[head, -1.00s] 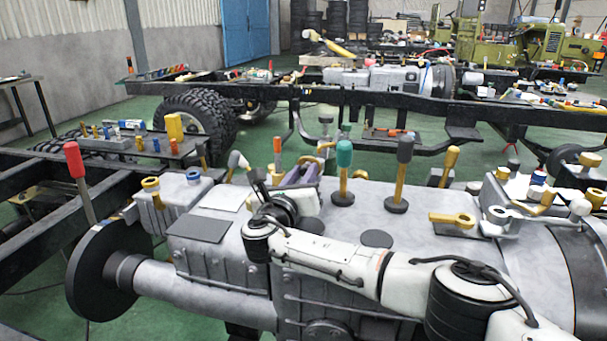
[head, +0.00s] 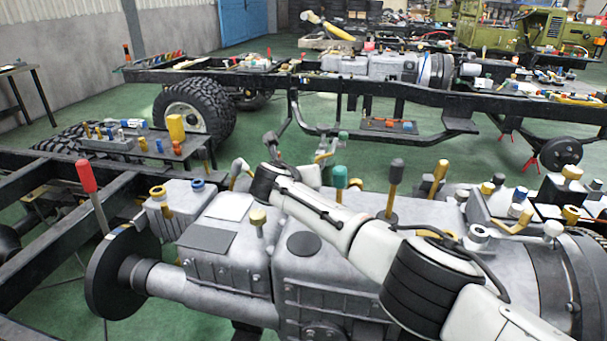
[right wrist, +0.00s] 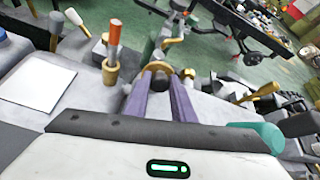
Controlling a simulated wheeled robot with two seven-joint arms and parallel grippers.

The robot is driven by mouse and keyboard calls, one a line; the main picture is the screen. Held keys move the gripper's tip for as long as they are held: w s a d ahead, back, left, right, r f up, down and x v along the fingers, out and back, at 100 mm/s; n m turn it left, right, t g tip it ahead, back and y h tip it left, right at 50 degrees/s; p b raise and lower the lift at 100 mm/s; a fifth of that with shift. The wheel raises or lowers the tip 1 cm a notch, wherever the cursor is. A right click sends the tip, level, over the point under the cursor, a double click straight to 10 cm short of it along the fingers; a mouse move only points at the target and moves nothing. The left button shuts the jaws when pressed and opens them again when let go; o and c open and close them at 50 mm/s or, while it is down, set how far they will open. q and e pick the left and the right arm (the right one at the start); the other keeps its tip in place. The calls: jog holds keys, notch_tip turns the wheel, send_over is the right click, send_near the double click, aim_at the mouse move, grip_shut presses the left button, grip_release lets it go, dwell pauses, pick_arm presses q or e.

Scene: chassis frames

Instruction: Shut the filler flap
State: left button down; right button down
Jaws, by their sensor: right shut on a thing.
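A brass ring with a dark centre (right wrist: 187,74) sits just right of the fingertips. I cannot tell for sure which of these parts belongs to the filler flap, or how far the flap stands open. In the head view my right arm reaches across the grey gearbox housing (head: 230,255), and its own wrist hides the fingers. My left gripper is in neither view.
Upright levers stand close around: an orange-topped one (right wrist: 113,42), a teal-knobbed one (head: 341,178) and a black-knobbed one (head: 396,172). A red-handled lever (head: 88,178) rises at the left. A white sheet (right wrist: 38,85) lies on the housing. Green floor (head: 75,110) is open beyond.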

jog(key=c, duration=1.5)
grip_release()
jog(key=shift+s+a+r+p, duration=0.15)
jog(key=shift+s+r+p, duration=0.15)
jog(key=shift+p, duration=0.2)
jog(key=shift+p+v, duration=0.8)
jog(key=shift+v, duration=3.9)
jog(key=shift+f, duration=0.1)
jog(key=shift+c, duration=0.2)
